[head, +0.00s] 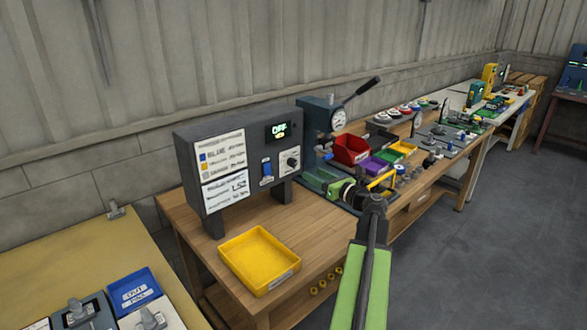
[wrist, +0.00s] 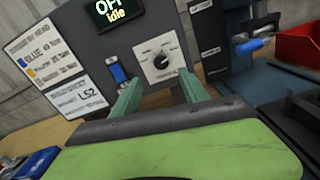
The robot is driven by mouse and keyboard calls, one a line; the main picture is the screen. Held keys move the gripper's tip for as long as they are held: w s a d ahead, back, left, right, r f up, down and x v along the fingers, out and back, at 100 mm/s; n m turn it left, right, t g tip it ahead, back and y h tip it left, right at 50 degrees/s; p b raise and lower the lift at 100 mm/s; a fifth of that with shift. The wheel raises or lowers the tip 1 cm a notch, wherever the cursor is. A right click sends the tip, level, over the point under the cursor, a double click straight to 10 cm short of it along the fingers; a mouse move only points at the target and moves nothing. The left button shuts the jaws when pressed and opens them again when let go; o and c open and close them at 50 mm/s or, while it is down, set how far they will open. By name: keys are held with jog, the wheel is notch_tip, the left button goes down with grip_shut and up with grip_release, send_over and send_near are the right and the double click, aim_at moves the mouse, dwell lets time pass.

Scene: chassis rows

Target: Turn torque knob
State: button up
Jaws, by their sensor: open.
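The torque knob (head: 290,161) is a small dark dial on a white square plate, on the front of a dark grey control box (head: 223,140). In the wrist view the knob (wrist: 161,61) shows a scale around it and sits just beyond my fingertips. My gripper (wrist: 158,82) is open and empty, with its two green fingers apart and pointing toward the panel below the knob. In the head view my gripper (head: 332,187) is right of the box, apart from the knob. A blue rocker switch (wrist: 118,74) is left of the knob. The display (wrist: 108,12) reads OFF, idle.
A yellow tray (head: 232,262) stands on the wooden bench in front of the box. A press with a lever (head: 335,118) and a red bin (head: 352,150) stand to the right. Labels cover the box's left side. Open floor lies to the right.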

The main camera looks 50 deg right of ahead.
aim_at(295, 164)
jog(key=w, duration=0.6)
jog(key=w+d, duration=0.1)
jog(key=w, duration=0.2)
jog(key=shift+w, duration=0.5)
jog(key=shift+c, duration=0.3)
